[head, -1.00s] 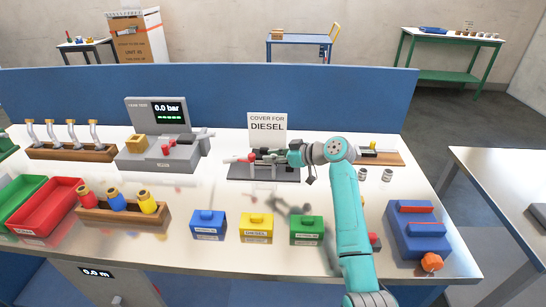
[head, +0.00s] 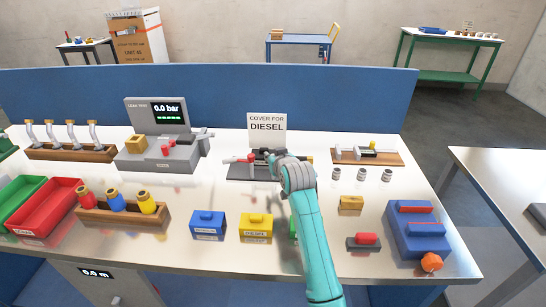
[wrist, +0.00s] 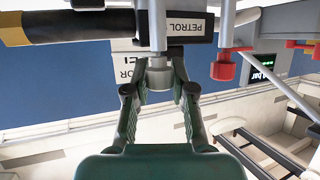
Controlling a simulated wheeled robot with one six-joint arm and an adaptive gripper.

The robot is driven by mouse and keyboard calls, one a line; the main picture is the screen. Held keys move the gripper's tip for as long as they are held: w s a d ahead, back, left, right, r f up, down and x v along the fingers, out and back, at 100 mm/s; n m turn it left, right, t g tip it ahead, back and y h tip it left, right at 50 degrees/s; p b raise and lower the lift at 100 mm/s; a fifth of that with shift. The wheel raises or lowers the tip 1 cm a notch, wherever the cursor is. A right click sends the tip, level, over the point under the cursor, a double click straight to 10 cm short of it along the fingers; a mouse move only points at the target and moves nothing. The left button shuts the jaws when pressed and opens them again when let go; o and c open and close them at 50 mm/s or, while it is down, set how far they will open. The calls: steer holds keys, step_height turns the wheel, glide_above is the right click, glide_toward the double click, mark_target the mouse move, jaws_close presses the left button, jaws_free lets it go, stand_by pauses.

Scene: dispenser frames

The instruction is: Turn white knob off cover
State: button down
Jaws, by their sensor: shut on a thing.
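In the head view my gripper (head: 277,160) reaches the dark fixture (head: 243,174) in front of the sign COVER FOR DIESEL (head: 266,128). My gripper and arm hide the knob and most of the cover there.
A blue cover block (head: 207,226) and a yellow one (head: 257,229) stand in front of the fixture; a green one is mostly behind my arm. A grey test unit (head: 160,150) is at the left. Small metal cups (head: 361,174) and a blue box (head: 412,235) are at the right.

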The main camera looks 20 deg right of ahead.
steer(key=m+h, duration=0.4)
steer(key=shift+a+g+h, duration=0.1)
steer(key=shift+g+h, duration=0.2)
steer(key=shift+m+g+h, duration=0.8)
steer(key=shift+m+h, duration=0.5)
steer(key=shift+h, duration=0.1)
steer(key=shift+f, duration=0.1)
steer(key=c, duration=1)
jaws_free()
steer(key=shift+o, duration=0.2)
steer(key=v, duration=1.1)
steer(key=shift+s, duration=0.4)
